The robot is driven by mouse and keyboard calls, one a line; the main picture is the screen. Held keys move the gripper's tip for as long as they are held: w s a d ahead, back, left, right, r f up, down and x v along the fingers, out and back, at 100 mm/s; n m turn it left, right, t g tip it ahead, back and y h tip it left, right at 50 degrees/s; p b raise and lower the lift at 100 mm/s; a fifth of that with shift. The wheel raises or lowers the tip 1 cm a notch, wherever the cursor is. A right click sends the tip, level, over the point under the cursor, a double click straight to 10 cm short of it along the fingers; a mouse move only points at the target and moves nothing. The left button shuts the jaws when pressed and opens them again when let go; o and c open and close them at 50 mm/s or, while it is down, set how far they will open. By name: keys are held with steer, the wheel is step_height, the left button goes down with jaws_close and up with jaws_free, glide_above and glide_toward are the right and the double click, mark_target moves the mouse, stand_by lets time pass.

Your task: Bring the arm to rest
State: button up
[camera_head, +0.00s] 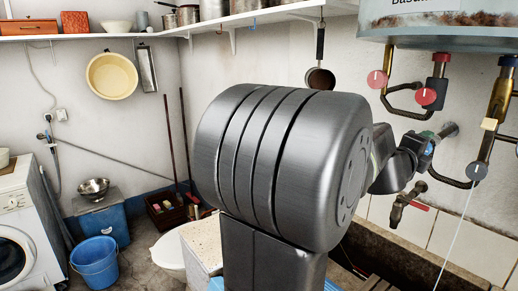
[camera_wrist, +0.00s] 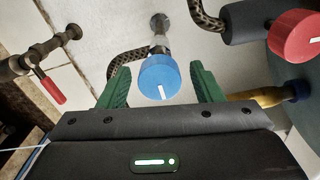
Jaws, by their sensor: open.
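My gripper (camera_wrist: 163,88) shows in the wrist view with its two green fingers apart. A blue knob (camera_wrist: 160,78) with a white mark lies between and just beyond the fingertips in that view. I cannot tell whether the fingers touch it. Nothing shows held in the jaws. In the head view my large grey arm link fills the middle, and the arm reaches to the right toward the wall pipes. The fingers are hidden or too small to make out there.
Red knobs (camera_head: 426,97) and pipes hang below a tank (camera_head: 440,22) at the upper right. A tap with a red lever (camera_wrist: 50,87) is left of my gripper. A shelf (camera_head: 180,30) runs above. A blue bucket (camera_head: 96,262) and washing machine (camera_head: 18,225) stand at left.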

steer(key=shift+x, duration=1.8)
steer(key=shift+s+a, duration=0.15)
